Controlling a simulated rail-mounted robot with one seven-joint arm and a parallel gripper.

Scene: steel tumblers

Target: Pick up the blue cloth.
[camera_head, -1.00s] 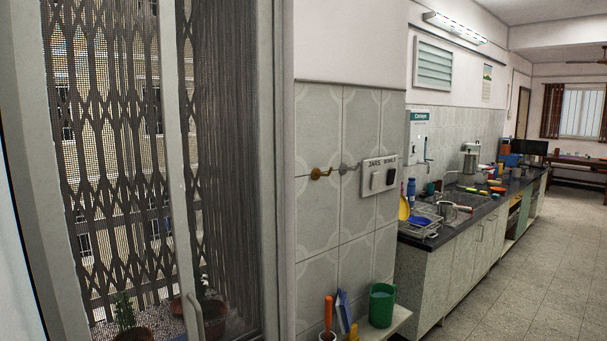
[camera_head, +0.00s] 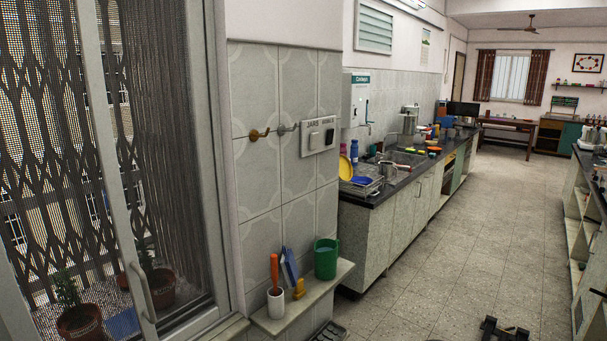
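I cannot make out a blue cloth for certain.
The wall shelf (camera_head: 318,297) also bears a white cup (camera_head: 276,303) with an orange handle and a green mug (camera_head: 326,260). A long counter (camera_head: 400,205) runs along the wall, opposite another counter (camera_head: 590,215) at right. The tiled floor (camera_head: 450,255) between is largely clear; dark objects show at the bottom edge.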

